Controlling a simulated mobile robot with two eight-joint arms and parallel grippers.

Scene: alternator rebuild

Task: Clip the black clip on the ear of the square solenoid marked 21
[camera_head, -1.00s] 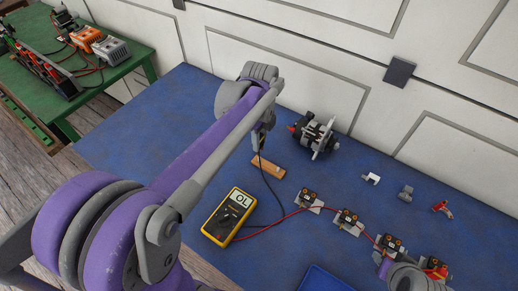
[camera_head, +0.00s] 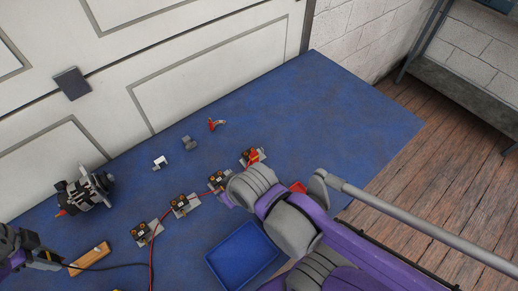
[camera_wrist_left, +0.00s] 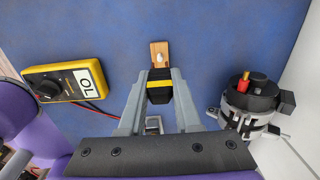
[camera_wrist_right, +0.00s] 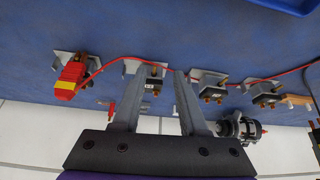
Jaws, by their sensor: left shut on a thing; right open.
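The black clip (camera_wrist_left: 159,86), with a yellow band, is shut in my left gripper (camera_wrist_left: 160,98). It is just by a wooden strip (camera_wrist_left: 160,52); whether they touch is unclear. In the head view my left gripper (camera_head: 48,260) is at the left edge. A row of small solenoids on metal plates runs along the mat: the first (camera_head: 145,232), second (camera_head: 184,204), third (camera_head: 218,178) and fourth (camera_head: 250,155). A red clip (camera_wrist_right: 70,80) is on the fourth. My right gripper (camera_wrist_right: 155,75) is open, the third solenoid (camera_wrist_right: 148,76) showing between its fingers.
A blue tray (camera_head: 243,225) lies in front of the solenoids. An alternator (camera_head: 84,188) and small loose parts (camera_head: 160,162) (camera_head: 189,143) (camera_head: 215,124) lie behind. The yellow multimeter (camera_wrist_left: 65,82) reads OL. A red lead (camera_wrist_right: 105,66) crosses the row. The mat's far right (camera_head: 350,110) is clear.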

